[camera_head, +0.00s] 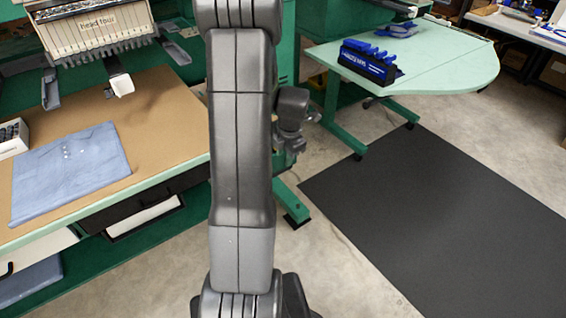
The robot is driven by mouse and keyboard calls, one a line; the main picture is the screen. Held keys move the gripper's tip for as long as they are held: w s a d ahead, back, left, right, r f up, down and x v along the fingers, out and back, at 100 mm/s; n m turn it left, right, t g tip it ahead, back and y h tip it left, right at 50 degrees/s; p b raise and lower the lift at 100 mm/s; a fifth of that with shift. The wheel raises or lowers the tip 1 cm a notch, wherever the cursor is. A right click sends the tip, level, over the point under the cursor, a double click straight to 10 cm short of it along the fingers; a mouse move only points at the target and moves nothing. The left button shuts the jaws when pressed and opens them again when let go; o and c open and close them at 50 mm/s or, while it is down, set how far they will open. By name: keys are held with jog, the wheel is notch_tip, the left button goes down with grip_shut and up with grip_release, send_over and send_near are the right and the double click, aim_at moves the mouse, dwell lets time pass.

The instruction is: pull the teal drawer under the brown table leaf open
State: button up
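The brown table leaf (150,128) with a pale green edge spans the left side, under an embroidery machine head marked "head four" (97,24). Below its front edge is a black front (140,203) with a pale strip (146,217) under it. Green framing (125,247) runs beneath. I cannot make out a clear teal drawer; my arm covers the right end of the leaf. My gripper (290,145) seems to be the dark part showing just right of my arm link, beyond the leaf's right end. Its fingers are too small and partly hidden to tell.
A blue folded cloth (70,170) and a white box (12,138) lie on the leaf. A pale green table (440,75) with a blue rack (368,62) stands at the back right. A black mat (450,220) covers clear floor at the right.

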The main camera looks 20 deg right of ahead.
aim_at(282, 171)
notch_tip(282, 171, up, 7)
jog(key=s, duration=0.1)
jog(key=shift+s+d, duration=0.15)
jog(key=shift+d, duration=0.1)
jog(key=shift+r, duration=0.1)
jog(key=f, duration=0.4)
jog(key=w+f, duration=0.1)
jog(key=f, duration=0.4)
jog(key=w+a+f, duration=0.1)
jog(key=f, duration=0.3)
jog(key=shift+w+f+b, duration=0.15)
jog(key=shift+f+b, duration=0.15)
jog(key=shift+w, duration=0.25)
jog(key=shift+s, duration=0.1)
